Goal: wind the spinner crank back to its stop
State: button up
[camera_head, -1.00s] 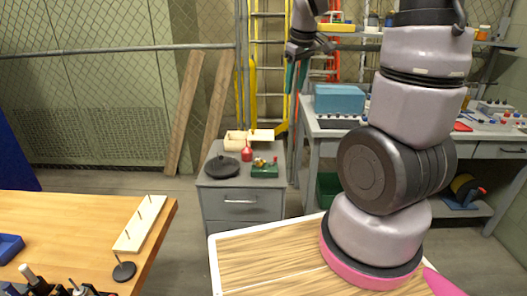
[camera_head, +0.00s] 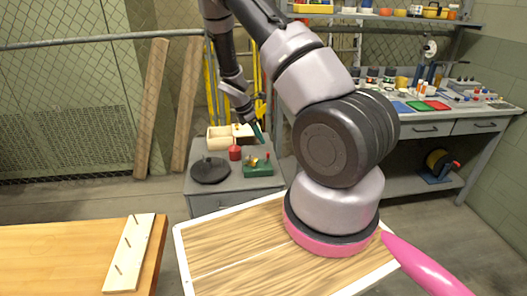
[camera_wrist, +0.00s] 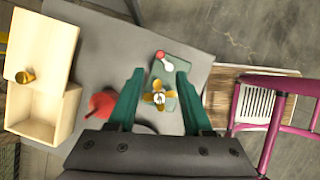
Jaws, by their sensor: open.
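The spinner is a small green block (camera_head: 257,171) on top of the grey cabinet (camera_head: 222,188). In the wrist view its green base (camera_wrist: 184,68) carries a brass bladed rotor (camera_wrist: 158,97) and a pale crank with a red knob (camera_wrist: 160,54). My gripper (camera_head: 258,133) is above the spinner, pointing down. In the wrist view its two teal fingers (camera_wrist: 160,74) are apart, with the rotor between them and the red knob just beyond the tips. Nothing is held. The crank's stop cannot be made out.
A red container (camera_head: 235,153) stands left of the spinner, with a black round plate (camera_head: 210,170) farther left. An open wooden box (camera_head: 219,138) is behind. A wooden-topped table (camera_head: 230,262) stands in front, and a workbench (camera_head: 425,125) is at the right.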

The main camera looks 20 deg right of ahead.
jog(key=x, duration=0.9)
jog(key=shift+d+f, duration=0.1)
jog(key=shift+f, duration=0.1)
grip_shut()
